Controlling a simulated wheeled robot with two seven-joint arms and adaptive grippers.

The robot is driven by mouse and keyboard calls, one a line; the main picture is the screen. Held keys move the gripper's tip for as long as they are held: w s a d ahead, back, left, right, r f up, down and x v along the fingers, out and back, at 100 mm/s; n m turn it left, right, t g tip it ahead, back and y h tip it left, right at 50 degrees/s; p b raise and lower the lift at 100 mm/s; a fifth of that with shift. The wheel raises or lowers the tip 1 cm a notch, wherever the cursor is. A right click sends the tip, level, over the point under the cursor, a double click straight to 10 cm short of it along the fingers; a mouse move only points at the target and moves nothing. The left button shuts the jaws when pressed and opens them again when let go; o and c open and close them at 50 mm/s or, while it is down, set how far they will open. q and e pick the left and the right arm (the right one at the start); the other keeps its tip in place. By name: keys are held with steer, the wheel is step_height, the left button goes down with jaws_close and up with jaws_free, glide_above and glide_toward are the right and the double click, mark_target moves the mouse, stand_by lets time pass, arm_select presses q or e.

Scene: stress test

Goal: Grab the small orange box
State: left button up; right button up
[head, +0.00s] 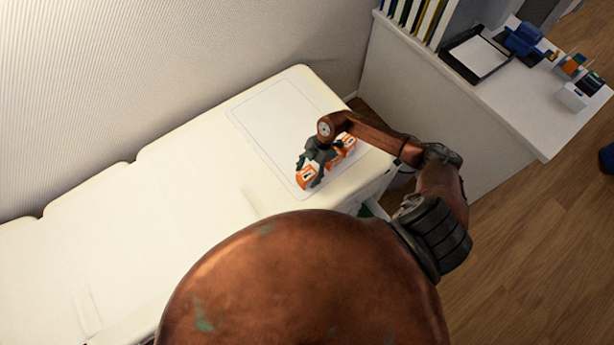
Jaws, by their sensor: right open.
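Orange and white box surfaces show on both sides of my right gripper in the head view. One part, with a dark mark on a white label, is the orange box (305,178) at the lower left of the gripper. Another orange and white part (347,143) shows to its upper right. I cannot tell whether these are one box or two, since the gripper hides the middle. My right gripper (309,171) is open, right over the orange box; I cannot tell whether it touches it. My left gripper is not in view.
The boxes are on a marked rectangular mat (270,115) on a long cream surface (190,190), bare on its left. A white desk (500,97) at right holds a black paper tray (476,54), blue items and upright binders. A wall runs behind.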

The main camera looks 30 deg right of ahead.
steer(key=shift+a+f, duration=0.15)
steer(key=shift+f, duration=0.2)
steer(key=c, duration=1.2)
steer(key=shift+r, duration=0.15)
steer(key=shift+c, duration=0.2)
